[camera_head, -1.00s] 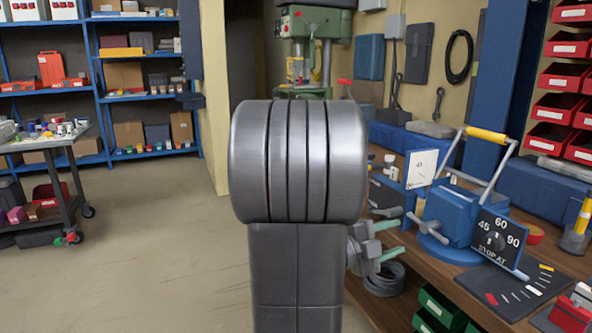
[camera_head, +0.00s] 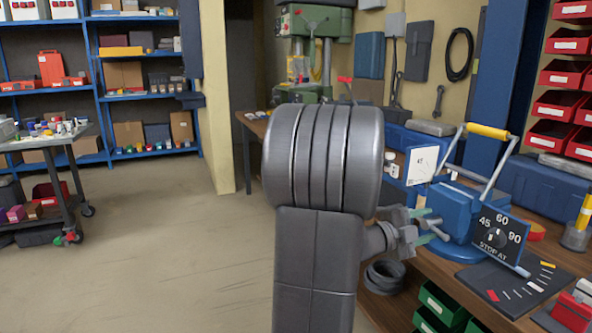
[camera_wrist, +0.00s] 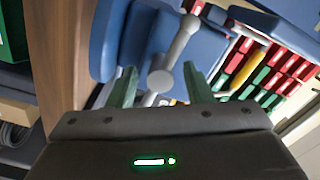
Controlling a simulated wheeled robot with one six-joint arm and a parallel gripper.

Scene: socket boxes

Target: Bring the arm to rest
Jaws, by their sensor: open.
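My gripper (camera_head: 428,226) is open, with green fingertips, beside the left side of a blue bench device (camera_head: 452,217). In the wrist view my gripper (camera_wrist: 160,72) has its two green fingers apart. A grey lever with a round end (camera_wrist: 163,78) shows between and beyond them; I cannot tell whether a finger touches it. The device has a tilted silver frame with a yellow grip (camera_head: 487,131) and a black dial plate (camera_head: 497,236) marked 45, 60, 90 and "STOP AT". My arm stands in the middle of the head view and hides part of the bench.
The wooden bench (camera_head: 463,284) holds a dark mat (camera_head: 513,290), a white card marked 45 (camera_head: 422,165) and blue cases (camera_head: 548,187). Red bins (camera_head: 567,78) hang at the right. A cart (camera_head: 50,150) stands at the left. The floor (camera_head: 150,240) between is clear.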

